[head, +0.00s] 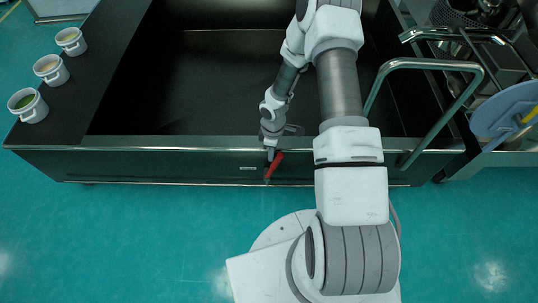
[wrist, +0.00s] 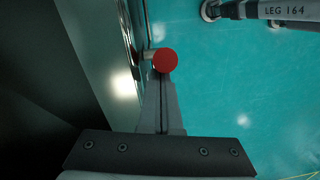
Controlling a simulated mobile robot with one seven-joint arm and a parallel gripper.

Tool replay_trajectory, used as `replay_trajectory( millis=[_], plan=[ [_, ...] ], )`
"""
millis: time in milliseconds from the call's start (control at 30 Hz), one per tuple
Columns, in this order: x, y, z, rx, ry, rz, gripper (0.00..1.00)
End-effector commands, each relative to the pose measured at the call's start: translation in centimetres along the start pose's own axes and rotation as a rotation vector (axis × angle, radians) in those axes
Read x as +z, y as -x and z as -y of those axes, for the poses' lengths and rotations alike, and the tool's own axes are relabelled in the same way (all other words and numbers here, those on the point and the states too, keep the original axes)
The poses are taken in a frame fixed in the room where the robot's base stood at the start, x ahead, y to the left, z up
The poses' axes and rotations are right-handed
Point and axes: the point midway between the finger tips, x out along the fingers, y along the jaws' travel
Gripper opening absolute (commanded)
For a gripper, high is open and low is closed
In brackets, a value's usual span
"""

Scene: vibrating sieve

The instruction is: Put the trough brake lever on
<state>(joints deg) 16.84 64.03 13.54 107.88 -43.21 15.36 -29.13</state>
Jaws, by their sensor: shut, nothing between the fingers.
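The brake lever (head: 274,167) is a short red handle on the front face of the dark trough (head: 120,164), below its metal front edge. It stands tilted in the head view, its upper end leaning right. In the wrist view the lever's round red end (wrist: 165,60) shows just beyond the fingertips, with a short metal stem to its left. My gripper (head: 270,153) is shut and empty, pointing down right beside the lever. Its closed fingers also show in the wrist view (wrist: 160,84). I cannot tell whether they touch the lever.
Several white cups (head: 51,70) stand on the trough's left ledge. A bent metal handrail (head: 430,63) rises at the right, near a blue round disc (head: 507,108). In the wrist view, a leg labelled LEG 164 (wrist: 285,10) lies at upper right. The teal floor in front is clear.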

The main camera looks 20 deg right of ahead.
Motion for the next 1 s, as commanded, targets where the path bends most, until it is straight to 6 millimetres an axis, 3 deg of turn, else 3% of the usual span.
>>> replay_trajectory(
  millis=[167,367,700,1000],
  plan=[
    [0.9,-0.1,-0.5,-0.001,0.0,0.002,0.0],
    [3.3,-0.9,-1.2,0.0,-0.002,0.001,0.0],
    [7.6,-3.5,-2.1,0.0,-0.001,0.001,0.0],
    [10.3,-6.2,-2.8,0.0,0.0,0.002,0.0]
  ],
)
